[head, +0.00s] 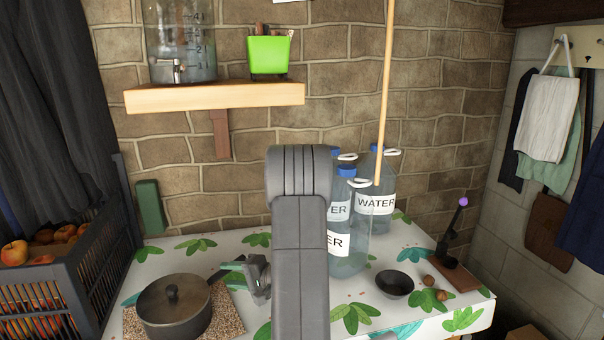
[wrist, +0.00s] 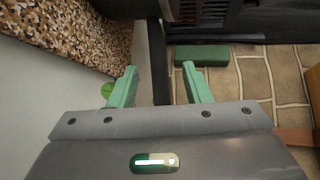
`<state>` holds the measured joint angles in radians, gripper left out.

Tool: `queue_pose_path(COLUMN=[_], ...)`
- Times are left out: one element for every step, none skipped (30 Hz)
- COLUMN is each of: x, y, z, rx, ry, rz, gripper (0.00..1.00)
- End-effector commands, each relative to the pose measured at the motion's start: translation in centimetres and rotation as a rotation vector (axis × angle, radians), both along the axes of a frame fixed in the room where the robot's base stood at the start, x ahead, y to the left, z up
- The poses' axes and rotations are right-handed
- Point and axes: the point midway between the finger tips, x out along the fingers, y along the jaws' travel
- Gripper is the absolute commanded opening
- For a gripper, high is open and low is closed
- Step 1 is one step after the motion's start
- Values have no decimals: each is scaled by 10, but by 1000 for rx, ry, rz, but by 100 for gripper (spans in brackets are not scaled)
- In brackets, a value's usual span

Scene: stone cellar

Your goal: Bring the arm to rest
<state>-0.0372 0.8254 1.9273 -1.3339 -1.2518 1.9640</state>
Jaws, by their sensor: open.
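My arm (head: 300,250) rises in the middle of the head view and hides part of the table and the bottles. My gripper (head: 236,268) is at its left, low over the table near the pan's handle, with its green fingers pointing left. In the wrist view the two green fingers of my gripper (wrist: 160,86) are spread apart with nothing held between them.
A lidded pan (head: 172,305) stands on a speckled mat (head: 228,318), close left of my gripper. Several water bottles (head: 376,205) stand right of my arm. A black bowl (head: 395,284) is farther right. A green block (head: 151,208) leans at the wall; a crate (head: 100,275) of apples is left.

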Motion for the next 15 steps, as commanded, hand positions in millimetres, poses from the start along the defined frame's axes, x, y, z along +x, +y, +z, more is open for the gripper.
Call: queue_pose_path(x=[2, 4, 5, 7, 8, 10, 11, 12, 13, 14, 15, 16, 16, 17, 17], y=[10, 14, 21, 25, 29, 34, 37, 41, 45, 47, 50, 52, 54, 55, 56], z=[-3, -4, -5, -6, -7, -8, -9, -10, -10, -11, -11, -12, -12, -13, -14], rx=[-1, 0, 0, 0, 0, -1, -1, -1, 0, 0, 0, 0, 0, 0, 0], ry=[-1, -1, 0, 0, 0, 0, 0, 0, 0, 0, 0, 0, 0, 0, 1], rz=[5, 4, 4, 4, 4, 3, 3, 3, 2, 2, 2, 2, 2, 1, 0], gripper=[44, 44, 44, 44, 44, 44, 44, 44, 44, 44, 44, 44, 44, 44, 44])
